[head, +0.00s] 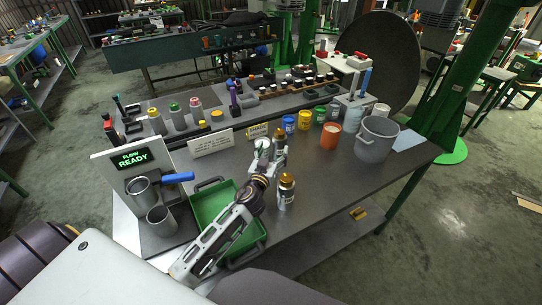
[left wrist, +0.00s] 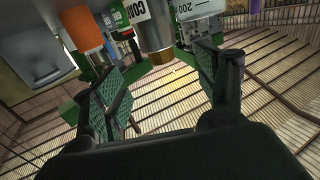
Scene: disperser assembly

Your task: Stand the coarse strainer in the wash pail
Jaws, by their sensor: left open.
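A grey metal cup with a blue handle (head: 143,188) at the left looks like the strainer, but I cannot read which strainer it is. It sits by a second grey cup (head: 160,219). The grey wash pail (head: 375,141) with side handles stands upright at the table's right end; it appears at the upper left of the left wrist view (left wrist: 32,58). My left gripper (head: 269,152) is open and empty at mid-table. A gold-capped jar with a label starting "CO" (left wrist: 152,24) is beyond its fingertips. My right gripper is not in view.
A green tray (head: 258,235) lies under my left arm. A silver bottle with a gold cap (head: 286,190) stands close to its right. An orange can (head: 330,136) and coloured tins (head: 290,123) stand between gripper and pail. The front right tabletop is clear.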

